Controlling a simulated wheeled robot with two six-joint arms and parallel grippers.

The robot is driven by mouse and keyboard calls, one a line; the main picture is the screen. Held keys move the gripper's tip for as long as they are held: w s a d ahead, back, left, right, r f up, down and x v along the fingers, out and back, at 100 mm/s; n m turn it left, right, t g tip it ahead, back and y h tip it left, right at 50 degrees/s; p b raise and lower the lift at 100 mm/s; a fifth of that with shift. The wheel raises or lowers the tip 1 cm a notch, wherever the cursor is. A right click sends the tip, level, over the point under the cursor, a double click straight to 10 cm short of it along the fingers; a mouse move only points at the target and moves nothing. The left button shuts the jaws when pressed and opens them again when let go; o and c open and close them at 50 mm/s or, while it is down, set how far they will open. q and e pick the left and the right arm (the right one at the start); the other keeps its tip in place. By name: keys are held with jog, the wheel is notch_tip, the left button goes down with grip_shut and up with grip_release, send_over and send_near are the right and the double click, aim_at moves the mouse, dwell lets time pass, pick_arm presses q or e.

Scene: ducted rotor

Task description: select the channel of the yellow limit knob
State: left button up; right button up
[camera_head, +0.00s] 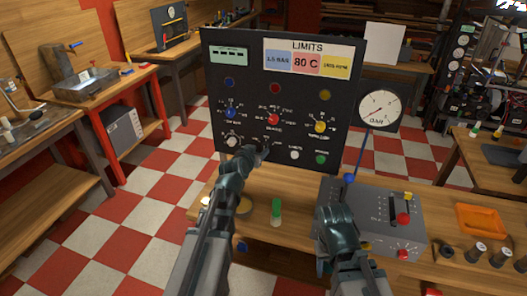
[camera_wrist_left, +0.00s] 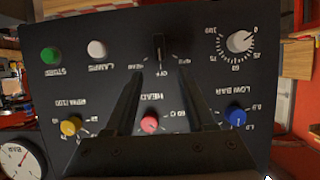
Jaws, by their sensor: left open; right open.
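The black limits panel (camera_head: 220,75) stands upright at the back of the bench. Its yellow knob (camera_head: 320,127) is right of the red knob (camera_head: 273,119) and blue knob (camera_head: 231,113); in the left wrist view, upside down, the yellow knob (camera_wrist_left: 70,126) is lower left. A black selector knob (camera_wrist_left: 160,46) has a pale mark and printed positions around it. My left gripper (camera_head: 260,152) is at the panel's lower part; in the left wrist view its open fingers (camera_wrist_left: 168,75) point at the selector, with nothing between them. My right gripper (camera_head: 338,222) is open beside the grey box.
The panel also carries a white lamps button (camera_head: 294,155), a green store button (camera_head: 321,159) and a white dial knob (camera_wrist_left: 240,41). A pressure gauge (camera_head: 380,106) is at its right. A grey control box (camera_head: 385,235) and a green-topped object (camera_head: 276,208) occupy the bench.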

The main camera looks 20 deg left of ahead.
aim_at(264, 146)
pick_arm(q)
jog(key=b+x, duration=0.2)
jog(key=x, duration=0.4)
jog(key=shift+w+f, duration=0.2)
jog(key=shift+w, duration=0.15)
grip_shut()
